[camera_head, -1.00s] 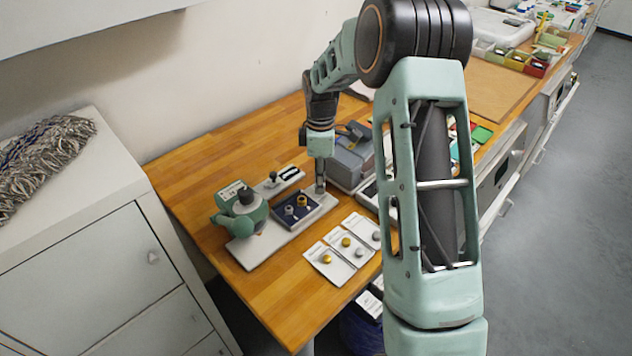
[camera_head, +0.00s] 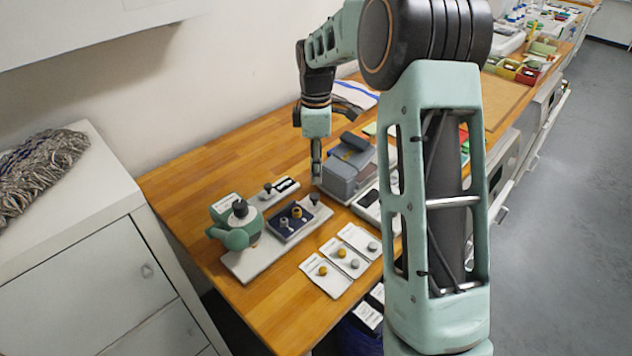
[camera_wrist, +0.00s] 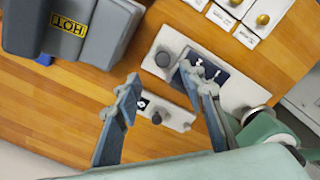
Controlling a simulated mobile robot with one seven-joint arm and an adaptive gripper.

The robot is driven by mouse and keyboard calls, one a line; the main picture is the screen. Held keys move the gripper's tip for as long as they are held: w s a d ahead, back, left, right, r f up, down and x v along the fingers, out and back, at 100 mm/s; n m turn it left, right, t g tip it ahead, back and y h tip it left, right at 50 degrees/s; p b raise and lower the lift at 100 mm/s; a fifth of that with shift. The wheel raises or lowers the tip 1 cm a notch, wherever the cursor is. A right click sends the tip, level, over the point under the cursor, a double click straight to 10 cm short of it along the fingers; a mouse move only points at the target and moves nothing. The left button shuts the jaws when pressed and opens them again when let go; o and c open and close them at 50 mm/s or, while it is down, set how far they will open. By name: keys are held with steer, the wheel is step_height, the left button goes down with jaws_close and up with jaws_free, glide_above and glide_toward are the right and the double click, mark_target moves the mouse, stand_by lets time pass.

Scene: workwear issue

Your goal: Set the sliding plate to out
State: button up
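A green press (camera_head: 237,222) stands on a long white base (camera_head: 250,264) on the wooden table. A dark blue plate (camera_head: 291,233) with small round pieces lies on this base, right of the press. A dark knob (camera_head: 314,198) stands at the base's right end. I take the blue plate for the sliding plate; its in or out marking is not readable. My gripper (camera_head: 316,180) is above and behind that knob, apart from it. In the wrist view my gripper (camera_wrist: 160,76) is open and empty, with the knob (camera_wrist: 163,58) and blue plate (camera_wrist: 207,84) beyond its fingers.
A small white plate (camera_head: 266,203) with a dark knob and black slot lies behind the base. Cards with round buttons (camera_head: 325,279) lie in front. Bare wood lies left and behind.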

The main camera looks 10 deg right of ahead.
step_height(320, 180, up, 4)
steer(key=shift+f, duration=0.1)
stand_by(0.5)
